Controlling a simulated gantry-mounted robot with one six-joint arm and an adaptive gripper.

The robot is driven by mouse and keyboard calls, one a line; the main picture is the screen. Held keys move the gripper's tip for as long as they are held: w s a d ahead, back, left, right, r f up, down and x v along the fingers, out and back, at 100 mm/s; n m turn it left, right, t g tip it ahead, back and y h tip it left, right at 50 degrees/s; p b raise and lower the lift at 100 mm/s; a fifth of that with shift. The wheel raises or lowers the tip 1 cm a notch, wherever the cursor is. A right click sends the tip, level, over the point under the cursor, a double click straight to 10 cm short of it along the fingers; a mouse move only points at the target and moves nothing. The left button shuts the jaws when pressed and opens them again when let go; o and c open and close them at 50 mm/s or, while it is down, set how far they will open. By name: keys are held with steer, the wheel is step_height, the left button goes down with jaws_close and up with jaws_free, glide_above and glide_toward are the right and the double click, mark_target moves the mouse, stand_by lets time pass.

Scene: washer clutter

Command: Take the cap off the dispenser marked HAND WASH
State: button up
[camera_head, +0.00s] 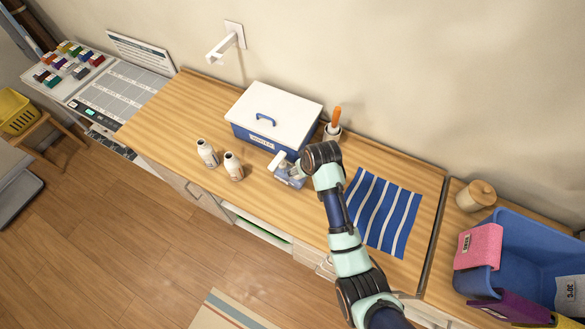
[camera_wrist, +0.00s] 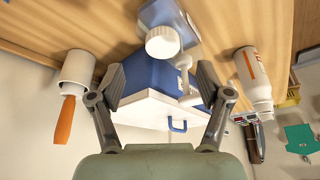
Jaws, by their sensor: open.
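A translucent blue dispenser (camera_head: 289,180) stands near the front of the wooden counter, beside my gripper. In the wrist view the same blue body (camera_wrist: 172,14) carries a ribbed round white cap (camera_wrist: 163,42). A white spout-like piece (camera_wrist: 184,63) shows beside the cap. No marking is legible on this dispenser. My gripper (camera_wrist: 160,78) is open and empty. Its fingers are spread on either side of the view, and the cap appears between and beyond the fingertips, apart from them. In the head view my wrist hides most of the fingers.
A blue box with a white lid (camera_head: 278,112) stands just behind. Two white bottles (camera_head: 207,153) (camera_head: 234,167) stand to the left. A white cup (camera_head: 332,132) with an orange-handled tool is behind my wrist. A striped cloth (camera_head: 384,212) lies right; a blue bin (camera_head: 527,250) stands beyond.

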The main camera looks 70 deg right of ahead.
steer(key=x, duration=0.6)
steer(key=shift+w+a, duration=0.1)
steer(key=shift+w, duration=0.1)
steer(key=c, duration=0.8)
